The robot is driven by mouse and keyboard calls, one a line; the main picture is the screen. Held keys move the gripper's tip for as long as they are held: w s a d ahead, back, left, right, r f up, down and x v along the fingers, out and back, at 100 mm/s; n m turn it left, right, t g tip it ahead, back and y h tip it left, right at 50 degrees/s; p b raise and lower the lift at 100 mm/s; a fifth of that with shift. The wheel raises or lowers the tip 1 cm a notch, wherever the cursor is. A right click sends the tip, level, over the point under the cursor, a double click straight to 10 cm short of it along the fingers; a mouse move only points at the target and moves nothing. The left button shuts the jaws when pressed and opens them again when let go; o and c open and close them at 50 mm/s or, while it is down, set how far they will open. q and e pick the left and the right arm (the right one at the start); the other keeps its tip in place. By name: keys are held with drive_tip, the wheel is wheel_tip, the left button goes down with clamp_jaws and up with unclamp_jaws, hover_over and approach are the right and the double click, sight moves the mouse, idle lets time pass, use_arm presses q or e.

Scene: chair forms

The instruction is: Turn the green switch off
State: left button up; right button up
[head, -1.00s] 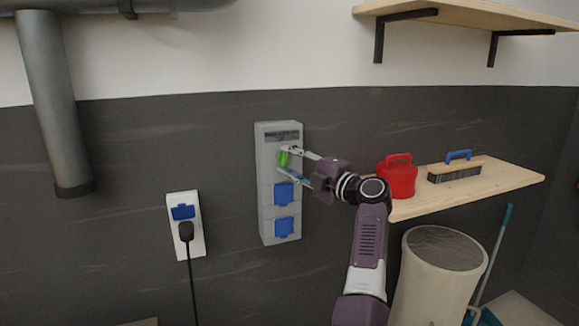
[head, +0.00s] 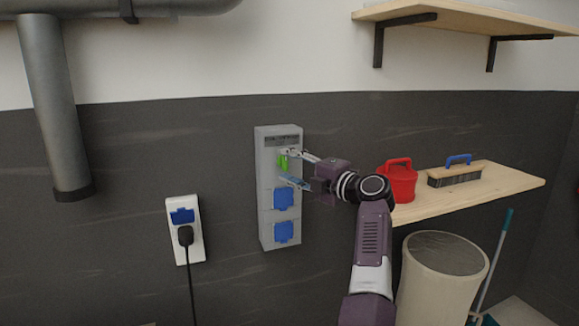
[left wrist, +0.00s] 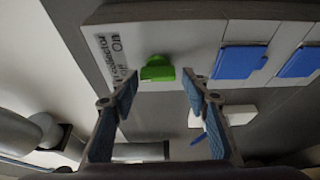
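The green switch (head: 282,162) is on the upper part of a grey wall box (head: 265,200). In the left wrist view the green switch (left wrist: 158,68) lies between the fingertips, with a gap on each side. A label with "On" and "Off" (left wrist: 116,55) is beside it. My left gripper (head: 283,165) is open at the switch, one finger above and one below it. The left wrist view also shows my left gripper (left wrist: 160,77) open and empty. I cannot tell which label word the switch points to. My right gripper is not in view.
Two blue socket covers (head: 283,199) are below the switch. A white socket (head: 190,250) with a black plug is at the left. A wooden shelf (head: 510,182) holds a red container (head: 398,184) and a brush (head: 455,175). A bin (head: 420,295) stands below.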

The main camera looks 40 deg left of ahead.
use_arm(q)
drive_tip(key=shift+o, duration=0.5)
drive_tip(key=shift+d, duration=0.1)
drive_tip(key=d, duration=0.7)
drive_tip(key=shift+s+d, duration=0.15)
drive_tip(key=shift+s, duration=0.15)
